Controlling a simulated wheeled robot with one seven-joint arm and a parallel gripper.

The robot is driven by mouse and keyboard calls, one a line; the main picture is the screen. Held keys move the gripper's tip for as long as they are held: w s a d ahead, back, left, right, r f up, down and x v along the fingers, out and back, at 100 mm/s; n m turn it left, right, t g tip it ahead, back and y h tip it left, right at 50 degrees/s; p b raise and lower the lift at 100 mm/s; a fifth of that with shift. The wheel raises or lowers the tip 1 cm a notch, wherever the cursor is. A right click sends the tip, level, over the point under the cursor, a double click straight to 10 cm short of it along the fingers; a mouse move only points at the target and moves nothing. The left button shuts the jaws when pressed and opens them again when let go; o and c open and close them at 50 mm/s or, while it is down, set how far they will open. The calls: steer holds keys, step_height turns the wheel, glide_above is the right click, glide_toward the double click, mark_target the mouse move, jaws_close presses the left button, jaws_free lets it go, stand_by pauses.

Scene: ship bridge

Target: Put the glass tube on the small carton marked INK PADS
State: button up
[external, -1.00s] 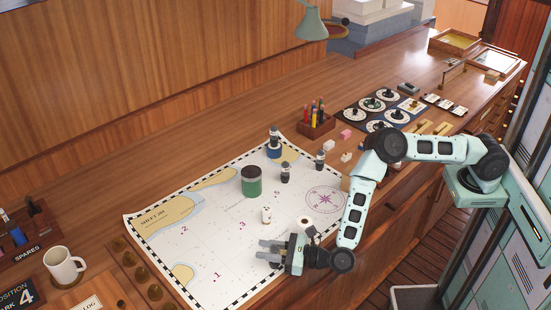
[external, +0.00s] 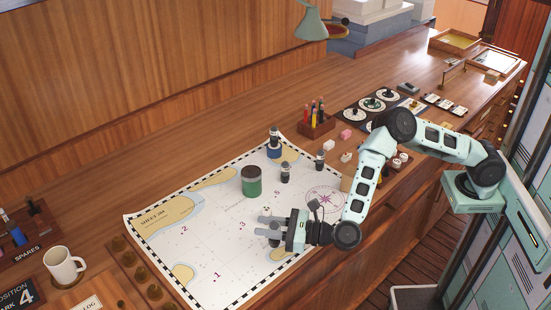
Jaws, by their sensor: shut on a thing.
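My gripper (external: 264,225) is low over the chart, in front of the green jar, with its fingers pointing left. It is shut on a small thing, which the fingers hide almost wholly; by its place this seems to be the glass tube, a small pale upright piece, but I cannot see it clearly. A small tan carton (external: 347,184) sits at the chart's right end, partly behind my arm. I cannot read any INK PADS marking on it.
A green jar with a dark lid (external: 251,181) stands on the chart (external: 205,230). Small dark-topped bottles (external: 285,173) stand behind and to its right, one on a blue base (external: 274,149).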

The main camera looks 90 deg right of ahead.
steer(key=s+d+r+n+y+p, duration=0.1)
steer(key=s+d+r+p, duration=0.3)
steer(key=d, duration=0.8)
steer(key=s+d+f+n+y+p, duration=0.15)
steer(key=d+p, duration=0.35)
steer(key=d, duration=0.7)
steer(key=s+d+r+n+y+p, duration=0.1)
steer(key=s+d+r+y+p, duration=0.3)
steer(key=s, duration=0.6)
steer(key=s+d+r+p, duration=0.1)
steer(key=s+d+p, duration=0.3)
steer(key=s, duration=0.5)
steer(key=shift+n, duration=0.25)
steer(key=shift+s+d+f+b, duration=0.2)
steer(key=shift+f+b, duration=0.8)
steer(key=shift+f, duration=0.6)
steer(key=shift+s+d+f+b, duration=0.2)
steer(key=shift+f+b, duration=0.75)
steer(key=shift+f, duration=0.7)
steer(key=shift+s+d+f+b, duration=0.1)
steer(key=shift+d+f+b, duration=0.15)
steer(key=shift+f+b, duration=1.05)
steer(key=shift+f, duration=0.35)
